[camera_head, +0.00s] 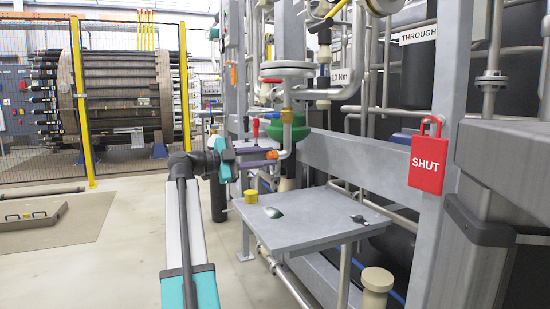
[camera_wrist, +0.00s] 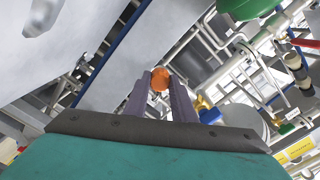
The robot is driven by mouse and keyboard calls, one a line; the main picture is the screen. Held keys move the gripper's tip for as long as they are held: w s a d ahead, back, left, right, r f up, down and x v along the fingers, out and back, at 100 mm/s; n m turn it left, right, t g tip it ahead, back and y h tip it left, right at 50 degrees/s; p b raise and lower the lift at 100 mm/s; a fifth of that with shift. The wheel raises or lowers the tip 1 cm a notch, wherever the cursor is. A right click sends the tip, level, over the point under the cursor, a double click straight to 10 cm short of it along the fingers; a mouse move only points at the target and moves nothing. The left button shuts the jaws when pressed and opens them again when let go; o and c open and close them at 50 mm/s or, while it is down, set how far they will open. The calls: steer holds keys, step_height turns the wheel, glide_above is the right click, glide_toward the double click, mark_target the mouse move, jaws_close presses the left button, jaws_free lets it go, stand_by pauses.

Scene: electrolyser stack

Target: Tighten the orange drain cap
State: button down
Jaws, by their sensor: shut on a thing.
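The orange drain cap (camera_wrist: 160,79) sits between the tips of my gripper's two purple fingers in the wrist view. My gripper (camera_head: 268,159) is shut on it, with a finger on each side. In the head view the cap (camera_head: 272,154) is a small orange spot at the lower end of a bent grey pipe (camera_head: 286,146), and the fingers partly hide it. The fingers reach in from the left, roughly level. I cannot tell how far the cap is screwed on.
A grey table (camera_head: 310,222) stands below and right, with a yellow cup-like part (camera_head: 251,196) and small items on it. A red-handled valve (camera_head: 256,126) and a green round body (camera_head: 296,134) are close above. A red SHUT tag (camera_head: 426,160) hangs right. Open floor lies left.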

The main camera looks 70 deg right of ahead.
steer(key=shift+w+a+f, duration=0.1)
steer(key=shift+w, duration=0.05)
steer(key=shift+m, duration=1.1)
steer(key=c, duration=1.4)
jaws_free()
steer(key=shift+w+a+p, duration=0.45)
steer(key=shift+w, duration=0.1)
steer(key=p+v, duration=0.4)
steer(key=v, duration=0.8)
steer(key=shift+p, duration=0.4)
steer(key=shift+w+a, duration=0.1)
steer(key=shift+w, duration=0.05)
